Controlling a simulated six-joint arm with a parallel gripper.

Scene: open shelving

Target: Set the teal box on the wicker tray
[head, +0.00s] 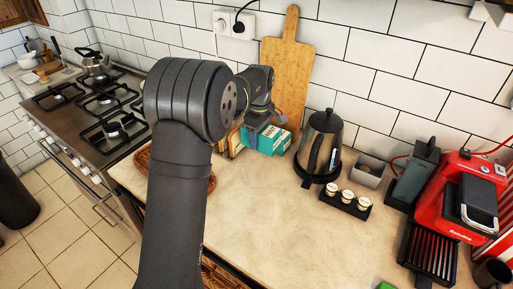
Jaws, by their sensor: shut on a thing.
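The teal box (273,142), with a pale band, is at the back of the counter by the cutting board. My gripper (268,119) is over its top and is shut on it; the fingertips are hard to make out. I cannot tell whether the box touches the counter. The wicker tray (143,161) is on the counter to the left, nearer the stove. My arm hides most of it, and part of its rim shows on the arm's right side.
An orange-yellow item (235,142) is just left of the teal box. A kettle (320,145) stands to its right, near a black holder with cups (345,202) and a red coffee machine (465,205). A wooden board (290,75) leans behind. The counter's middle (265,215) is clear.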

